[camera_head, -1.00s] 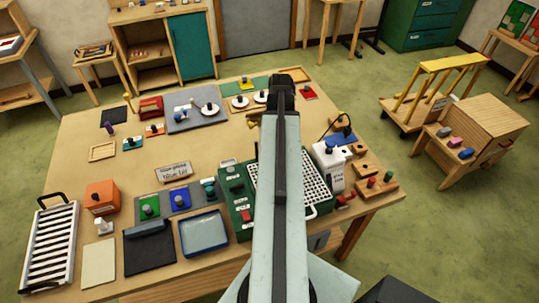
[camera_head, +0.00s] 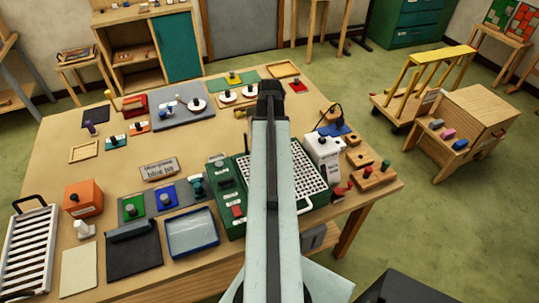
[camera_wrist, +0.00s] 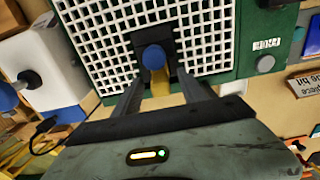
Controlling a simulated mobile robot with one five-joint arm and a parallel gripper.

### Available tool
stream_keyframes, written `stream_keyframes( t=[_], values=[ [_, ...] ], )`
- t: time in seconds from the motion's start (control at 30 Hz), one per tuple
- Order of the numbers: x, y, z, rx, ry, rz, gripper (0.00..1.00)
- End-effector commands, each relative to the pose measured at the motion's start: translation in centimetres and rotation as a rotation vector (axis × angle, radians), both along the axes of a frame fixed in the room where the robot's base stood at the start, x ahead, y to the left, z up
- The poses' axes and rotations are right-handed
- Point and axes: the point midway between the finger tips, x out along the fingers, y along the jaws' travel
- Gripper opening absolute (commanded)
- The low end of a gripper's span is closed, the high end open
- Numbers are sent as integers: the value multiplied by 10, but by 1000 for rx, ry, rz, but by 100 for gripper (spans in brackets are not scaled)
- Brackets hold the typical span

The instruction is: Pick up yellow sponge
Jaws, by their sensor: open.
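A small yellow piece (camera_wrist: 159,86), likely the sponge, shows in the wrist view between my fingers. It is partly hidden by a round blue knob (camera_wrist: 153,57) in front of a black part on the white grid. My gripper (camera_wrist: 159,78) is open, with one dark finger on each side of the yellow piece. I cannot tell whether either finger touches it. In the head view my arm covers the middle of the green machine (camera_head: 225,205) with the white grid (camera_head: 308,180), and the yellow piece there is hidden.
A white bottle-like unit (camera_head: 323,158) and wooden blocks (camera_head: 372,172) with knobs stand right of the grid. A blue tray (camera_head: 191,232), an orange box (camera_head: 83,198) and a rack (camera_head: 30,255) lie to the left. A wooden cart stands off the table.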

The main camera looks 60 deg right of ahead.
Motion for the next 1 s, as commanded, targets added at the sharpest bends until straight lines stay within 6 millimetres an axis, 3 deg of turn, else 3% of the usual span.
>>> stream_keyframes(
  t=[0.03,0.2,0.23,0.63,1.0],
  values=[
    [0,0,1,0,0,0,49],
    [0,0,1,0,0,0,2],
    [0,0,1,0,0,0,0],
    [1,1,9,0,0,1,0],
    [1,1,64,0,0,2,0]
  ],
)
